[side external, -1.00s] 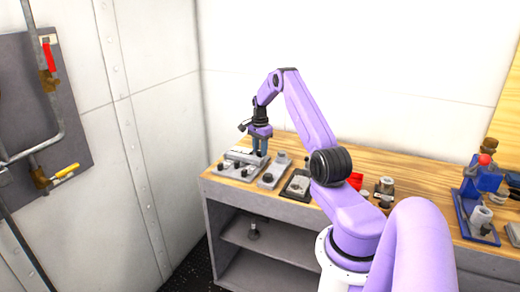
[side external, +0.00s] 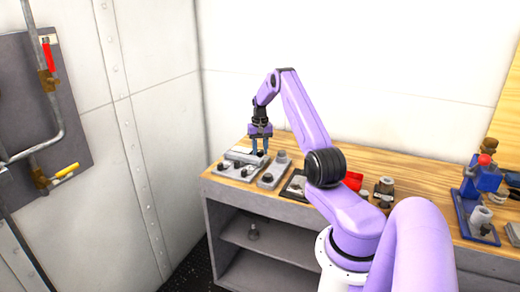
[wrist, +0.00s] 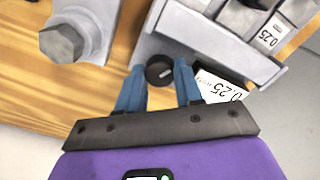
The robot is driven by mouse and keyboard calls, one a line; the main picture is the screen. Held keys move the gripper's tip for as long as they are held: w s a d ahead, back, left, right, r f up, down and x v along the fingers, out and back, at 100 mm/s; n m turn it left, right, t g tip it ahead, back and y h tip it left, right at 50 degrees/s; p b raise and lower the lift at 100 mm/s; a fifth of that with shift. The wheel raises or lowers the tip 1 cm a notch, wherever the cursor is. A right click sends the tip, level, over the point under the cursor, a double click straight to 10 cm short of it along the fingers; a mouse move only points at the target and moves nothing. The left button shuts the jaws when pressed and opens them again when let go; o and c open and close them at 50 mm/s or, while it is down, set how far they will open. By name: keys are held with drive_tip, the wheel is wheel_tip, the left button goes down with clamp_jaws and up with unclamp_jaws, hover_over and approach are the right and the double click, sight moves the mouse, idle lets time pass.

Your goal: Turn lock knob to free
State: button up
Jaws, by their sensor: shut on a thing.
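The lock knob (wrist: 159,71) is a small round black knob with a light mark on its face, at the edge of a grey metal fixture (wrist: 205,42). In the wrist view my gripper (wrist: 160,76) has its two blue fingers on either side of the knob, shut on it. In the side external view my gripper (side external: 260,150) points down at the fixture (side external: 243,156) near the bench's far left corner. The knob is too small to make out clearly there.
A grey block with a hex bolt (wrist: 62,43) stands left of the knob in the wrist view. More fixtures and a blue vise-like device (side external: 478,200) stand along the wooden bench (side external: 415,172).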

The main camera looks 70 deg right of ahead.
sight(259, 151)
drive_tip(key=n, duration=0.5)
drive_tip(key=shift+r+n, duration=0.1)
drive_tip(key=shift+n, duration=0.2)
idle(0.4)
drive_tip(key=o, duration=0.8)
drive_tip(key=shift+c, duration=0.2)
wheel_tip(259, 151, up, 17)
drive_tip(key=shift+r, duration=0.2)
drive_tip(key=shift+w+a, duration=0.1)
